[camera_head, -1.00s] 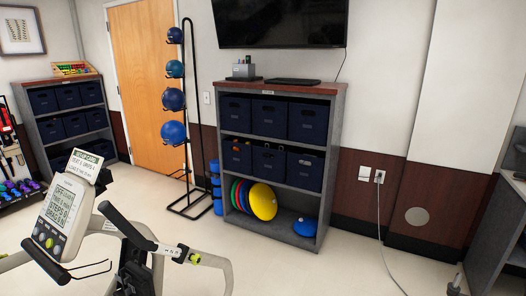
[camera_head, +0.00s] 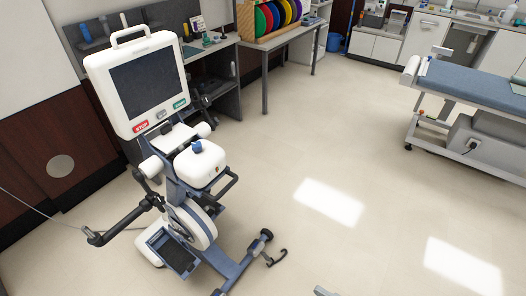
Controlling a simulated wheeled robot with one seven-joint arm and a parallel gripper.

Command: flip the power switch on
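A white and blue-grey exercise machine (camera_head: 200,195) stands on the floor at the left. Its upright console (camera_head: 139,82) has a dark screen, a red STOP button (camera_head: 141,127) and a green button (camera_head: 179,104) below it. A blue knob (camera_head: 197,147) sits on its white housing. A grey cord (camera_head: 38,212) runs from the left edge toward the machine's lower left. I cannot make out a power switch; it may be hidden or too small. My gripper is not recognisable in view.
A grey desk (camera_head: 216,45) stands behind the machine. A rack of coloured discs (camera_head: 271,18) is at the top. A blue padded treatment table (camera_head: 476,88) stands at the right, with white cabinets (camera_head: 425,35) behind. The middle floor is clear. A small grey piece at the bottom edge is unclear.

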